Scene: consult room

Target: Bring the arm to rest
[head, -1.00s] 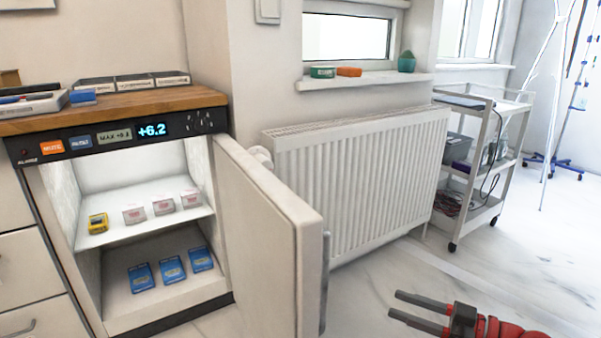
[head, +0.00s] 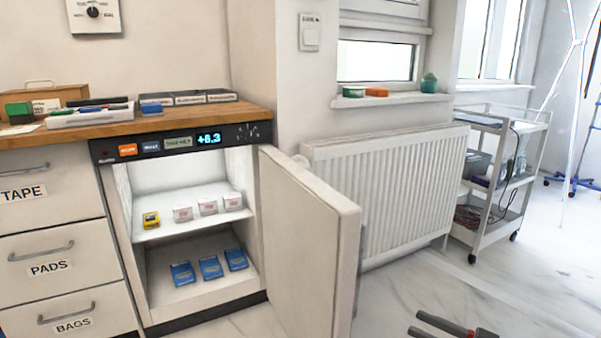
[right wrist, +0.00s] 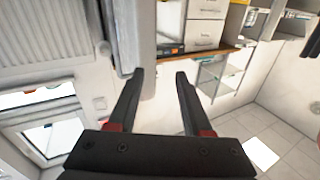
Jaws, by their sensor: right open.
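My right gripper (head: 436,328) shows at the bottom edge of the head view, right of centre. Its two dark fingers are apart and nothing is between them. In the right wrist view the gripper (right wrist: 158,75) is also open and empty. It is clear of the open fridge door (head: 312,235), over the floor to the door's right. Most of the right arm is outside the head view. My left gripper is not in view.
The small fridge (head: 122,215) stands open, with white boxes, a yellow item (head: 151,220) and blue packs (head: 210,268) inside. A radiator (head: 410,190) is on the wall. A white trolley (head: 497,222) stands at the right. The floor (head: 500,285) in front is clear.

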